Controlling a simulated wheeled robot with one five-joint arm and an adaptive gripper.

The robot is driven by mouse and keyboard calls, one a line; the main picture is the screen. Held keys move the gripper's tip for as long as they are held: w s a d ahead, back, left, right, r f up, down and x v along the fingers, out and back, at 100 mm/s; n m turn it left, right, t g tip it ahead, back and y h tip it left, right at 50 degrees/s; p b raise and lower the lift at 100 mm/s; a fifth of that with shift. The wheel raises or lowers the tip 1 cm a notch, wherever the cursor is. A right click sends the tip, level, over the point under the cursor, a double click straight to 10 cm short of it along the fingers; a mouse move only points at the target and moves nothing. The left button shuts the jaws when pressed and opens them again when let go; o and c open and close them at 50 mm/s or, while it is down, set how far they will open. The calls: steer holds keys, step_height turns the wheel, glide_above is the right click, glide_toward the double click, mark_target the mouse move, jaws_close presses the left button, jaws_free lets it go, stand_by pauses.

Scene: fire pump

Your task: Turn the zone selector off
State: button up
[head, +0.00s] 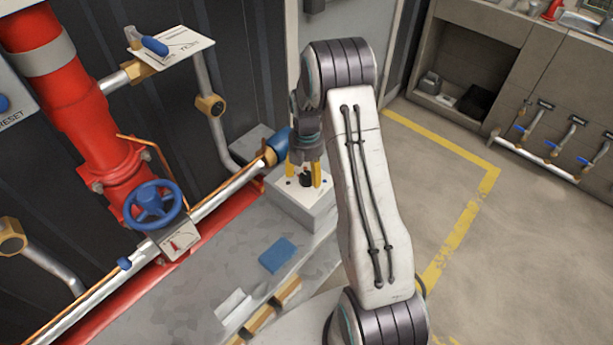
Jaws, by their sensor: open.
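The zone selector appears to be the small black knob (306,180) on top of a light grey box (296,207), in the middle of the head view. My gripper (306,177) points down over this box. Its yellow fingers are apart, one on each side of the black knob. I cannot tell whether the fingers touch the knob. The arm and fingers partly cover the box top, and the knob's pointing direction is too small to tell.
A blue-ended pipe (277,146) runs close to the left of my gripper. A blue handwheel (153,204) and red pipe (75,110) stand at left. A blue block (277,255) lies on the grey ledge. Open floor (530,235) lies to the right.

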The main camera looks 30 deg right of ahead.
steer(key=shift+f, duration=1.2)
steer(key=c, duration=1.2)
